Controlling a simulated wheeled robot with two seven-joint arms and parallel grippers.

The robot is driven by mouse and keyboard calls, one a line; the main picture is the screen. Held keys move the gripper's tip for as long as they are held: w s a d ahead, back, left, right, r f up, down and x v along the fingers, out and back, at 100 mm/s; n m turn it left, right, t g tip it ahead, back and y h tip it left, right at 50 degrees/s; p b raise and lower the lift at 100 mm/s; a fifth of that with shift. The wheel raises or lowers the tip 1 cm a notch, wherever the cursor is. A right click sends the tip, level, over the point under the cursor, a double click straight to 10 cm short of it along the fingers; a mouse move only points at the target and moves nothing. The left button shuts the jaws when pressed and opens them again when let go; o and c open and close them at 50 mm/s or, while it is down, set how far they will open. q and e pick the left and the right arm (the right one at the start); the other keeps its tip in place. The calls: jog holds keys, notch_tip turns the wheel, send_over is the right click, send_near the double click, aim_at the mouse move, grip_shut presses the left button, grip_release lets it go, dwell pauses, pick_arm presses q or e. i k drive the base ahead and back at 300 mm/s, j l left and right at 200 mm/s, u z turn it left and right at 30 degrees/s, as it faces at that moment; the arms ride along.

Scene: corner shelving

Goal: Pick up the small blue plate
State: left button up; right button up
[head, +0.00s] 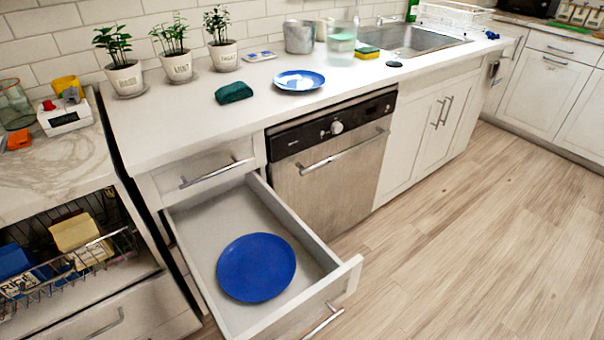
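A small blue plate (299,81) with a bright, whitish centre lies flat on the white counter, right of a dark green cloth and above the dishwasher. A larger-looking plain blue plate (256,267) lies in an open drawer below the counter, nearer to me. From this one view I cannot tell for sure which plate is smaller in real size. Neither of my grippers shows in the head view.
The open drawer (345,284) juts out over the floor. The dark green cloth (233,92), potted plants (177,63), a metal pot (299,37) and a sink (412,41) are on the counter. A wire basket (75,258) is at left. Wood floor (480,220) at right is clear.

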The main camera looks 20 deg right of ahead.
aim_at(293, 81)
jog(key=i+j, duration=0.4)
jog(key=i+j+u, duration=0.15)
jog(key=i+j, duration=0.25)
jog(key=j, duration=0.2)
